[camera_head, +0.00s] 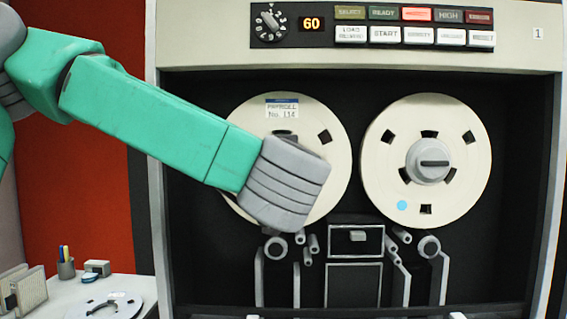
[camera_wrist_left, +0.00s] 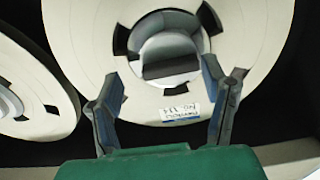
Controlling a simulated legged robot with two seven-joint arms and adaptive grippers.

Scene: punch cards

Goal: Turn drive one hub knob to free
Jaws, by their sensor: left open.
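The tape drive's left reel (camera_head: 335,160) is cream, with a "PAYROLL No. 114" label. Its hub is hidden behind my left wrist in the head view. In the left wrist view, which is upside down, the hub knob (camera_wrist_left: 170,66) is round and grey-white with a dark grip bar lying nearly level. My left gripper (camera_wrist_left: 165,88) is open, its fingers spread either side below the knob, with nothing between them; whether they touch the reel I cannot tell. The right reel (camera_head: 385,140) has a grey hub knob (camera_head: 432,163) with its bar level. My right gripper is out of view.
Above the reels are a rotary dial (camera_head: 269,22), a "60" display (camera_head: 311,24) and button rows, one lit red (camera_head: 416,14). Below are tape guides and a head block (camera_head: 356,238). A side table at lower left holds a loose reel (camera_head: 105,306) and a pen cup (camera_head: 66,268).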

